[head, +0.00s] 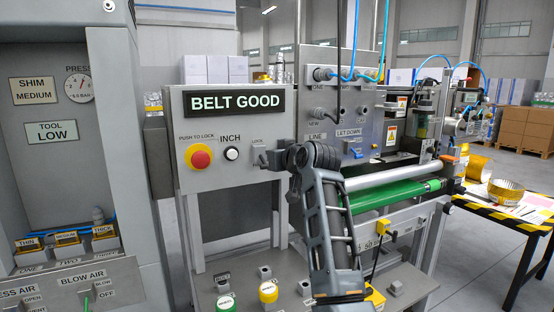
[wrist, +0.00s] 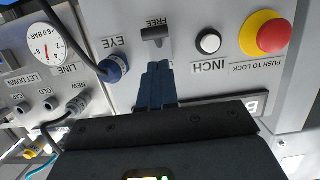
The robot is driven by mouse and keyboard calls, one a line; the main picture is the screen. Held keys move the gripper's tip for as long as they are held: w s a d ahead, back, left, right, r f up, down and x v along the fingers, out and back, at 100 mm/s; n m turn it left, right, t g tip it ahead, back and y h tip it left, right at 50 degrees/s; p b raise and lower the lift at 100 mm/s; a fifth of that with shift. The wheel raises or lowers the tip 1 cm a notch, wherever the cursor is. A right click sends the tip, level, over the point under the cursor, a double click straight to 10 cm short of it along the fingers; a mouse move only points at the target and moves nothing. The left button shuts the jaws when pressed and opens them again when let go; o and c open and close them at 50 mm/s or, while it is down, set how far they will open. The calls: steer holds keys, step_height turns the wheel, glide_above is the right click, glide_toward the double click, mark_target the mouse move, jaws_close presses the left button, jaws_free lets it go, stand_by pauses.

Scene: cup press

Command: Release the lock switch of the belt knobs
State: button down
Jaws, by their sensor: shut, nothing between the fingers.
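The lock switch (wrist: 154,34) is a small dark lever on the grey panel, beside the printed word FREE, and the wrist view shows it upside down. My gripper (wrist: 159,66) is shut and empty, its blue-grey fingertips close to the switch on the side away from FREE. I cannot tell whether they touch it. In the head view, my gripper (head: 261,158) is at the panel's right edge, below the LOCK label (head: 258,141), and largely covers the switch. Green (head: 226,303) and yellow (head: 268,292) knobs show on the lower deck; I cannot tell whether these are the belt knobs.
The INCH button (head: 232,153) and red push-to-lock button (head: 199,157) are beside the switch. In the wrist view, a blue EYE connector (wrist: 114,68) with a black cable is close to my fingers.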

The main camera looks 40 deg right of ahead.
steer(key=b+v, duration=0.1)
steer(key=v, duration=0.9)
steer(key=shift+s+f, duration=0.15)
steer(key=shift+f, duration=0.25)
steer(key=shift+f, duration=0.1)
